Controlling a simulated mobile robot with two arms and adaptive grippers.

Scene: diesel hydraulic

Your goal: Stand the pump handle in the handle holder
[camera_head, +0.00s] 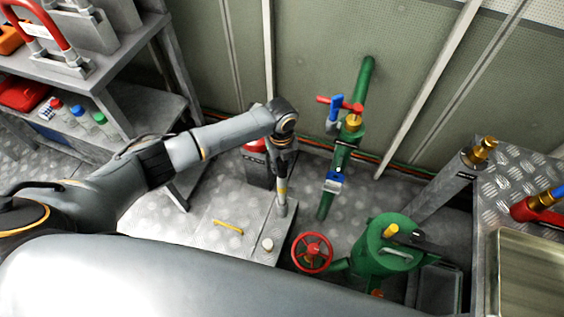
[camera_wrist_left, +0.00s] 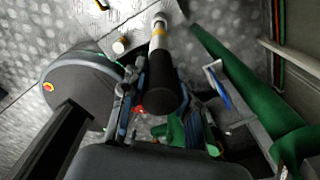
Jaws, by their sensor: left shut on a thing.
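My left gripper (camera_head: 284,158) is shut on the pump handle (camera_head: 282,190), a grey rod with a yellow band, held roughly upright. In the left wrist view the handle's black grip (camera_wrist_left: 161,82) is between the fingers (camera_wrist_left: 160,100), and its pale end points away. In the head view its lower end shows near the right edge of the metal plate box (camera_head: 205,222); I cannot tell whether it touches. I cannot tell for sure which thing is the handle holder. A green pump (camera_head: 385,245) stands to the right. My right gripper is not in view.
The plate box carries a yellow bar (camera_head: 228,227) and a white knob (camera_head: 268,244). Right of it are a red handwheel (camera_head: 312,252) and a green pipe (camera_head: 341,160) with valves. A grey cylinder (camera_head: 440,185) stands by the right bench. Shelves (camera_head: 92,72) are at left.

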